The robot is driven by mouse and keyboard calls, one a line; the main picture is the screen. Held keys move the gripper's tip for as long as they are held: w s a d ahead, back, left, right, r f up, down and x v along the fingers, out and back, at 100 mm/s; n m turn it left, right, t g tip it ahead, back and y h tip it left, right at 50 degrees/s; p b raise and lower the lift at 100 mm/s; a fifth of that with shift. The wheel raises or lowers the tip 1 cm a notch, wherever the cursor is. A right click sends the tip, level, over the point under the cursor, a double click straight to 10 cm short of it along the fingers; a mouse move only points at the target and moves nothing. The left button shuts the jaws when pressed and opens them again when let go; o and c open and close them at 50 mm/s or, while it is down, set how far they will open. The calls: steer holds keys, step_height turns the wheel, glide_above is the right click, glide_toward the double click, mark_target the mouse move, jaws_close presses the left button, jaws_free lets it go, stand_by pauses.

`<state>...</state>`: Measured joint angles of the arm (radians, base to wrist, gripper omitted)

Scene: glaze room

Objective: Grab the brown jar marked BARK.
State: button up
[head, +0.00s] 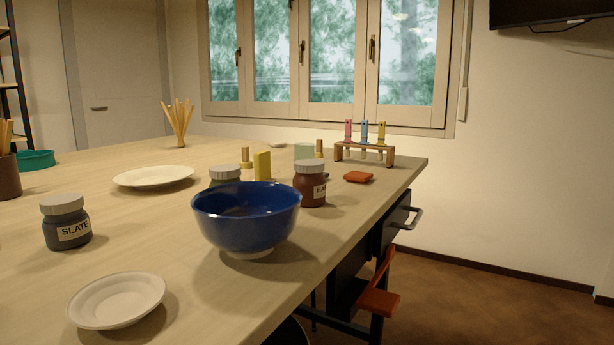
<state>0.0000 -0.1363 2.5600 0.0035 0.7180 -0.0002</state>
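A brown jar (310,185) with a pale grey lid stands upright on the wooden table in the head view. It is just behind and to the right of a large blue bowl (246,216). Its white label is partly visible and starts with "BA"; the rest is turned out of sight. The bowl's rim hides a little of the jar's lower left side. My gripper does not show in this view.
A dark jar marked SLATE (67,222) stands at left, and another lidded jar (225,175) is partly behind the bowl. A red-orange block (358,177) lies right of the brown jar, near the table's right edge. A white saucer (117,301) is in front.

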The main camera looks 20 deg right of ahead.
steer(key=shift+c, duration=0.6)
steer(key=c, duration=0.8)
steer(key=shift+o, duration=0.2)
